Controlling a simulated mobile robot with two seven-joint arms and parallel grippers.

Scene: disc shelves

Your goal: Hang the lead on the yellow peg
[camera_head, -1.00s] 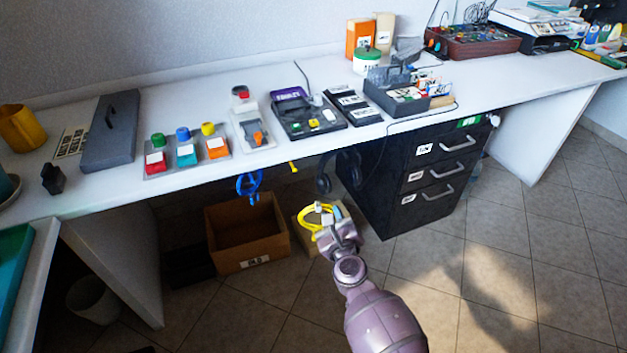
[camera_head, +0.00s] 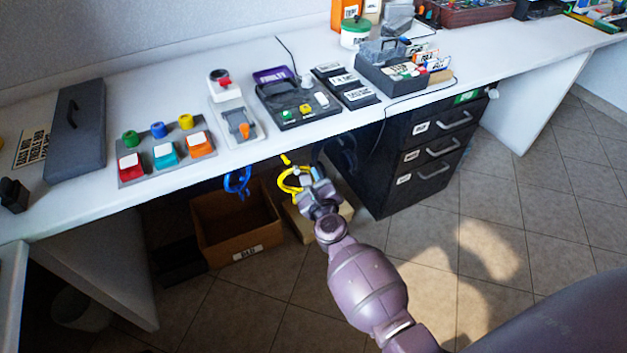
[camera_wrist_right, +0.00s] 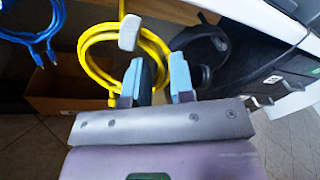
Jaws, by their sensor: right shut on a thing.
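The lead is a yellow coil (camera_head: 291,181) with a pale grey plug, below the desk's front edge. It also shows in the right wrist view (camera_wrist_right: 87,63), with its plug (camera_wrist_right: 128,32) in front of the coil. My right gripper (camera_head: 318,188) is shut on the coil's right side; in the wrist view its blue-tipped fingers (camera_wrist_right: 158,80) partly hide the grip. The yellow peg (camera_head: 286,159) sticks out under the desk edge, just above the coil; it also shows in the wrist view (camera_wrist_right: 122,8). I cannot tell whether coil and peg touch. My left gripper is not in view.
A blue lead (camera_head: 237,182) hangs to the left of the yellow one. Dark headphones (camera_head: 345,150) hang to the right, beside a black drawer unit (camera_head: 410,160). A cardboard box (camera_head: 235,232) stands on the floor below. The white desk (camera_head: 180,185) edge is above.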

